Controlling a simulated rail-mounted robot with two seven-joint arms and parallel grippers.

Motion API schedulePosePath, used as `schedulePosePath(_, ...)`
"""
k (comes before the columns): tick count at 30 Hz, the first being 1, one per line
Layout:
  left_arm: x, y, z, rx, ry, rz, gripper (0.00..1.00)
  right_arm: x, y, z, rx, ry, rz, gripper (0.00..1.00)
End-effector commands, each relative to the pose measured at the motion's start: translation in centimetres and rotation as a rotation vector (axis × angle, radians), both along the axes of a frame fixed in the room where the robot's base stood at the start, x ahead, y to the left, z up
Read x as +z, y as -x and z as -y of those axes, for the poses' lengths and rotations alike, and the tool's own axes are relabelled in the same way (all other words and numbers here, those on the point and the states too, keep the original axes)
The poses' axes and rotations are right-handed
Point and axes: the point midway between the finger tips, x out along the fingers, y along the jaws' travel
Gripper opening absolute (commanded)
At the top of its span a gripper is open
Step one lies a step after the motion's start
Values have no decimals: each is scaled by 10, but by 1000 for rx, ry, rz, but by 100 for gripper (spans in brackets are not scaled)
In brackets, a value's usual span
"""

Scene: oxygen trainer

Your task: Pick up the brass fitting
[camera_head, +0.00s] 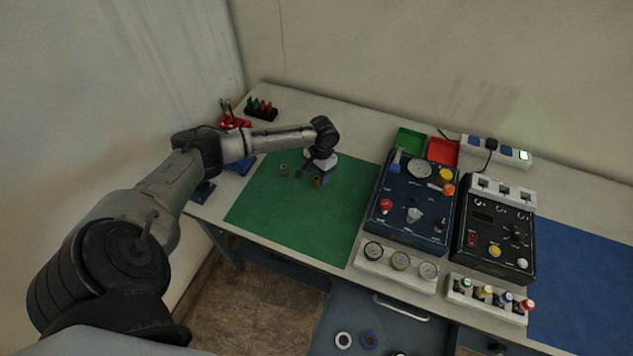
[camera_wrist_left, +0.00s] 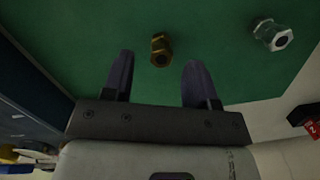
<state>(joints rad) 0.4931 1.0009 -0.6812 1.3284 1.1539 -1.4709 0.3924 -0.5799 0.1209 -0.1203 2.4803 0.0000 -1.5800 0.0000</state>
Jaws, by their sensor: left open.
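The brass fitting (camera_head: 317,182) stands on the green mat (camera_head: 268,213), near the mat's far side. It also shows in the left wrist view (camera_wrist_left: 161,49), just beyond and between my fingertips. My left gripper (camera_head: 312,175) is open and low over the mat, close to the brass fitting, with nothing between its fingers. In the left wrist view its two dark fingers (camera_wrist_left: 156,75) point toward the fitting. A silver fitting (camera_head: 283,169) stands on the mat to the left of the brass one; it also shows in the left wrist view (camera_wrist_left: 272,34). My right gripper is not in view.
A blue trainer panel (camera_head: 391,219) with gauges and knobs stands right of the mat, with a black box (camera_head: 489,236) beside it. Green (camera_head: 409,140) and red (camera_head: 443,151) trays lie behind the panel. The mat's front part is clear.

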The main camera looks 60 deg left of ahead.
Motion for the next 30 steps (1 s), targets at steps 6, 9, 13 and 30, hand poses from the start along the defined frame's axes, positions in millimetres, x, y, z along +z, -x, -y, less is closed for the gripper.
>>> schedulePosePath(6, -28, 4, 0, -1, 0, -1, 53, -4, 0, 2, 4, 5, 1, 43)
schedulePosePath(9, -35, 5, -1, -1, 0, 1, 53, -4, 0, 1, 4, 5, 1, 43)
schedulePosePath(13, -37, 5, -1, -1, 0, 1, 53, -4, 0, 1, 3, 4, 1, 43)
schedulePosePath(30, -37, 5, 0, -1, 0, 1, 15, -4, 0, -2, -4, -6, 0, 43)
